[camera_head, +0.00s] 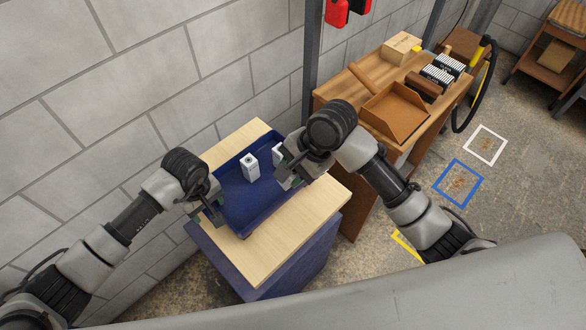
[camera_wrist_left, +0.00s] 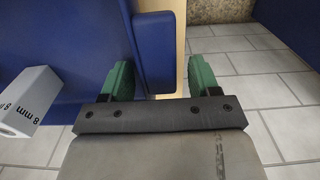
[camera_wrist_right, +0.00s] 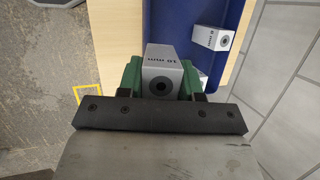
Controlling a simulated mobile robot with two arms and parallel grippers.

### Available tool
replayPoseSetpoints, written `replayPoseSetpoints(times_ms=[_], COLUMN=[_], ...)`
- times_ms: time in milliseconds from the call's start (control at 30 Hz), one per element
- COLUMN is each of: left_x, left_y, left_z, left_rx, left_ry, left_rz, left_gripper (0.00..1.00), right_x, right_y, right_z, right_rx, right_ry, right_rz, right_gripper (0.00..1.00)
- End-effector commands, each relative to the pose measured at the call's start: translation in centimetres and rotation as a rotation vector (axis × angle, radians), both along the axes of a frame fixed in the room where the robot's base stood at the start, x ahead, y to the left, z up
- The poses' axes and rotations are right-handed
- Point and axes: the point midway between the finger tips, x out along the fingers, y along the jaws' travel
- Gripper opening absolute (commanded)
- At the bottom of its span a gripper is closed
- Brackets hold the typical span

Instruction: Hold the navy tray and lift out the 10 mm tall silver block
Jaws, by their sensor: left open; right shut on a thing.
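The navy tray (camera_head: 232,196) lies on a pale wood top and shows in the left wrist view (camera_wrist_left: 100,45). My left gripper (camera_head: 208,212) is open, its green fingers on either side of the tray's raised edge in the left wrist view (camera_wrist_left: 162,80). My right gripper (camera_head: 287,173) is shut on the silver block marked 10 mm (camera_wrist_right: 162,72), which stands out between its fingers (camera_wrist_right: 160,80). How high the block is above the tray I cannot tell. Another silver block (camera_head: 250,166) stands in the tray, marked 8 mm in the left wrist view (camera_wrist_left: 27,102).
A brown workbench (camera_head: 350,95) at the right holds an orange-brown open tray (camera_head: 395,110) and several boxes. A grey block wall (camera_head: 150,80) stands close behind.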

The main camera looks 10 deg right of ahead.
Motion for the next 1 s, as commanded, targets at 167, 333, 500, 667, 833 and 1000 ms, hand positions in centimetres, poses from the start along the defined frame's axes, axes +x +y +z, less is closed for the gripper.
replayPoseSetpoints(times_ms=[167,333,500,667,833,1000], left_x=[0.0,0.1,0.2,0.1,0.1,0.0], left_y=[0.0,0.1,0.1,0.0,0.0,0.0], left_z=[0.4,2.8,6.5,9.6,11.5,12.0], left_rx=[0.001,0.001,0.001,0.001,0.001,0.001], left_ry=[-0.001,-0.004,-0.005,-0.004,-0.001,0.001], left_rz=[0.0,-0.002,-0.001,-0.002,-0.001,0.0], left_gripper=[0.61,0.61,0.61,0.61,0.61,0.61], right_x=[0.0,0.0,0.0,0.0,0.0,0.0], right_y=[0.0,0.0,0.0,0.0,0.0,0.0], right_z=[0.1,0.1,0.1,0.0,0.0,0.0], right_rx=[0.001,0.001,0.001,0.001,0.001,0.001], right_ry=[-0.002,-0.002,-0.002,-0.002,-0.001,-0.001], right_rz=[-0.001,-0.001,-0.001,-0.001,0.0,0.0], right_gripper=[0.05,0.05,0.05,0.05,0.05,0.05])
